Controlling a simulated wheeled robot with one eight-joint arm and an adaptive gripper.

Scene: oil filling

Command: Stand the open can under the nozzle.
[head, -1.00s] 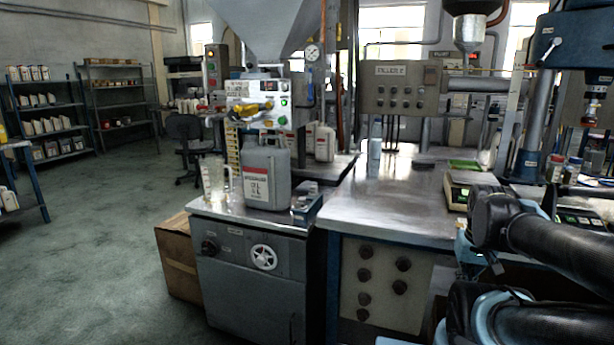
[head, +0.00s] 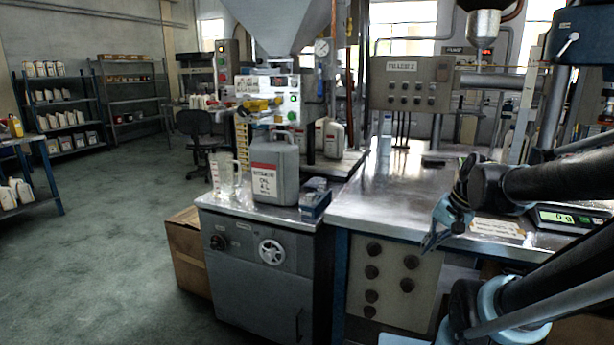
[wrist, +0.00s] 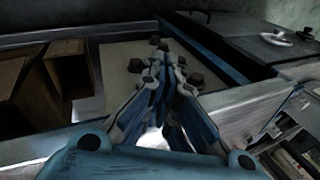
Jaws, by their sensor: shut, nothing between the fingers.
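A grey can with a red and white label (head: 274,180) stands upright on the grey cabinet top at the left; I cannot tell whether its mouth is open. A yellow-handled nozzle (head: 257,106) on the filling machine shows above and behind this can; I cannot tell whether it is straight over it. Other pale cans (head: 333,140) stand behind to the right. My gripper (head: 430,243) is at the front edge of the steel bench, right of the grey can and well away from it.
A clear measuring jug (head: 226,178) stands just left of the grey can, and a small blue-grey box (head: 315,200) just right. The steel bench (head: 385,200) has free room in its middle. A scale (head: 570,218) is at the right. A cardboard box (head: 187,250) sits on the floor.

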